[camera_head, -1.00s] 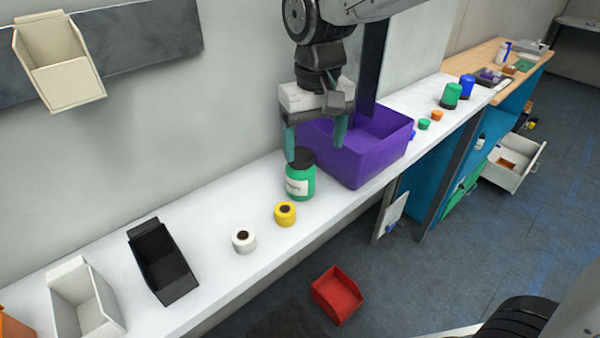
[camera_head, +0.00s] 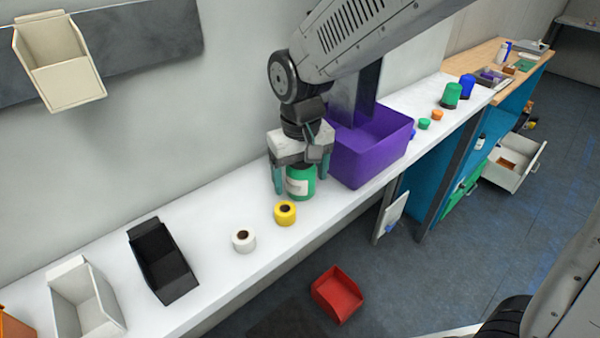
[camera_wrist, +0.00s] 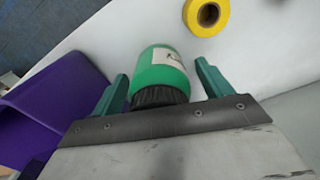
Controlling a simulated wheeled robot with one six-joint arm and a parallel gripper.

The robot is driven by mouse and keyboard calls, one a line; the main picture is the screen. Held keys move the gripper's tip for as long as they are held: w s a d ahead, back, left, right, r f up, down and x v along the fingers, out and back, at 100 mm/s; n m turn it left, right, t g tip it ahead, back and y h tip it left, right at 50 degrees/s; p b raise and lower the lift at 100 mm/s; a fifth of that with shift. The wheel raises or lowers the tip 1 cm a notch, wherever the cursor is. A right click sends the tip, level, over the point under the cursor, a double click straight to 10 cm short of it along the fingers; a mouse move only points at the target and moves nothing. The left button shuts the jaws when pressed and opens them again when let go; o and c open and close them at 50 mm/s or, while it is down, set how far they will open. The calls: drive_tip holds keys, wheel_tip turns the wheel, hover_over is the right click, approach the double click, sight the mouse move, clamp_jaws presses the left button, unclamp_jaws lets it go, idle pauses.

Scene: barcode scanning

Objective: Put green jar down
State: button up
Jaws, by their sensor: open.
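The green jar (camera_head: 301,183) with a white label and a dark lid stands upright on the white bench, just left of the purple bin. My gripper (camera_head: 302,190) is over the jar from above, with one finger on each side of it; the jar's lid is hidden by the gripper in the head view. In the wrist view the jar (camera_wrist: 160,78) lies between the two green fingers of my gripper (camera_wrist: 163,85). The jaws are open, with gaps visible beside the jar.
A purple bin (camera_head: 372,160) stands close on the right. A yellow roll (camera_head: 285,213) and a white roll (camera_head: 243,241) sit to the left and front. A black bin (camera_head: 163,265) is further left. The bench (camera_head: 215,215) is bare between them.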

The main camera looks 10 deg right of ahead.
drive_tip(key=shift+c, duration=0.4)
drive_tip(key=c, duration=1.2)
drive_tip(key=shift+r, duration=0.1)
drive_tip(key=shift+r, duration=0.5)
drive_tip(key=r, duration=0.2)
drive_tip(key=shift+s+d+r, duration=0.2)
drive_tip(key=shift+s+r, duration=0.1)
drive_tip(key=shift+s, duration=0.05)
drive_tip(key=s+d, duration=0.2)
drive_tip(key=s, duration=0.2)
drive_tip(key=s+d+r, duration=0.1)
drive_tip(key=s+d, duration=0.2)
drive_tip(key=s, duration=0.1)
drive_tip(key=s+d, duration=0.3)
drive_tip(key=s, duration=0.2)
drive_tip(key=shift+r, duration=0.15)
